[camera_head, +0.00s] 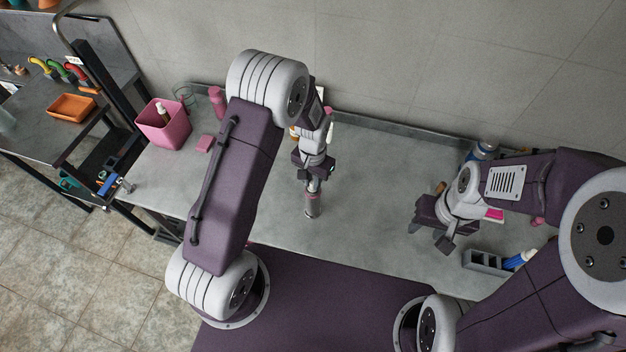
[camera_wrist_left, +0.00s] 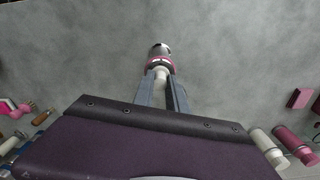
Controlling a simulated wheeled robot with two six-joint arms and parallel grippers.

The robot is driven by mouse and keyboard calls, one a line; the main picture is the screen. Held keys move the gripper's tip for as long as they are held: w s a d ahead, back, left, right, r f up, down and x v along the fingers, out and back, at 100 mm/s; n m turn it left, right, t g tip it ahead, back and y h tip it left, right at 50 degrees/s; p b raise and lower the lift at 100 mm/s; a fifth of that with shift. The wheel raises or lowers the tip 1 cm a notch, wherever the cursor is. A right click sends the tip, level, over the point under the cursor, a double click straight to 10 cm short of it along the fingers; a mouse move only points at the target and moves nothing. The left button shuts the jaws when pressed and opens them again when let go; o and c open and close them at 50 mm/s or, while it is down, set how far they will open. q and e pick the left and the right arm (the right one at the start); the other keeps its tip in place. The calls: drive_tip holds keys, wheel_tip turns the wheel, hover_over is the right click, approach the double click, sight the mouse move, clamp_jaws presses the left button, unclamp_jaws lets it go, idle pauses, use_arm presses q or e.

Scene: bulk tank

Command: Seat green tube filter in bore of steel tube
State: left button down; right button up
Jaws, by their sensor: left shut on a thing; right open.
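My left gripper (camera_head: 313,180) is shut above the middle of the bench. In the left wrist view its fingers (camera_wrist_left: 162,95) close on a pale, narrow piece (camera_wrist_left: 160,73). In line beyond that piece is a steel tube (camera_wrist_left: 158,50) with a pink-red band and a dark far end. The steel tube (camera_head: 313,206) also shows just below the gripper in the head view. I cannot tell whether the held piece is separate from the tube or its own end. No green tube filter can be made out. My right gripper (camera_head: 430,236) is open and empty, over the bench's right part.
A grey compartment block (camera_head: 487,262) and a blue-and-white item (camera_head: 520,260) lie near my right gripper. A pink bin (camera_head: 162,124), a pink block (camera_head: 205,143) and a pink bottle (camera_head: 217,102) stand at the bench's left. The bench between the grippers is clear.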

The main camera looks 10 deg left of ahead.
use_arm(q)
drive_tip(key=shift+f, duration=0.25)
